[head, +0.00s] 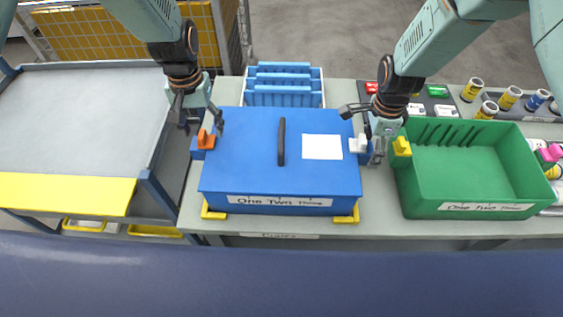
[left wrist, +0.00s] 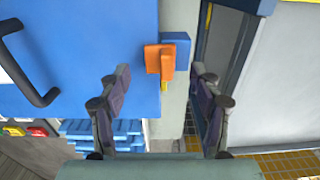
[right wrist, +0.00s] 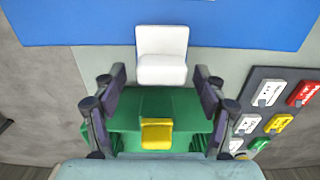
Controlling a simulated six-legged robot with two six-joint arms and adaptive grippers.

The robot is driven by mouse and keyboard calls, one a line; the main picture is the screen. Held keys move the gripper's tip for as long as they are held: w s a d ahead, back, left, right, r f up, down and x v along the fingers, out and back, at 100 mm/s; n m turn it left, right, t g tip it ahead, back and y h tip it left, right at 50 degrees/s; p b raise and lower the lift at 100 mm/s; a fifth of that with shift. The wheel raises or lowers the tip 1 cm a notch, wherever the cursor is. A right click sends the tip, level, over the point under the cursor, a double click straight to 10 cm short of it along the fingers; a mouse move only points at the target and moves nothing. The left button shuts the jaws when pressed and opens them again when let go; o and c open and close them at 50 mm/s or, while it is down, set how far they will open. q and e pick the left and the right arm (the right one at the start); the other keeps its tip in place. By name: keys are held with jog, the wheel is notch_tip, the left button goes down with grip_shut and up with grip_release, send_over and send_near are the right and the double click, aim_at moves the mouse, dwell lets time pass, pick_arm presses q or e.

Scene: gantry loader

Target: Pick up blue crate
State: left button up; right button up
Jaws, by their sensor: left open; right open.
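The blue crate (head: 248,170) stands closed on the bench, with a black handle (head: 281,142) and a white label on its lid. An orange side handle (head: 206,139) is on its left and a white side handle (head: 357,145) on its right. My left gripper (head: 203,122) is open above the left side; in the left wrist view the orange handle (left wrist: 159,60) lies between and beyond the fingers. My right gripper (head: 378,148) is open at the right side; in the right wrist view the white handle (right wrist: 161,56) lies ahead between the fingers. Neither visibly touches.
A green crate (head: 465,180) with a yellow handle (head: 401,147) stands close on the right. A light blue slotted rack (head: 284,86) is behind. A grey cart (head: 80,120) with a yellow edge is at the left. Yellow corner brackets (head: 345,217) sit at the blue crate's front corners.

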aim_at(204, 133)
pick_arm(q)
notch_tip(204, 133, down, 3)
jog(key=shift+w+d+r, duration=0.1)
jog(key=shift+w, duration=0.05)
pick_arm(e)
notch_tip(204, 133, down, 3)
jog(key=shift+w+d, duration=0.1)
pick_arm(q)
jog(key=shift+f, duration=0.25)
pick_arm(e)
jog(key=shift+f, duration=0.1)
pick_arm(q)
jog(key=shift+s, duration=0.2)
jog(key=shift+w, duration=0.1)
jog(key=shift+c, duration=0.2)
pick_arm(e)
jog(key=shift+c, duration=0.3)
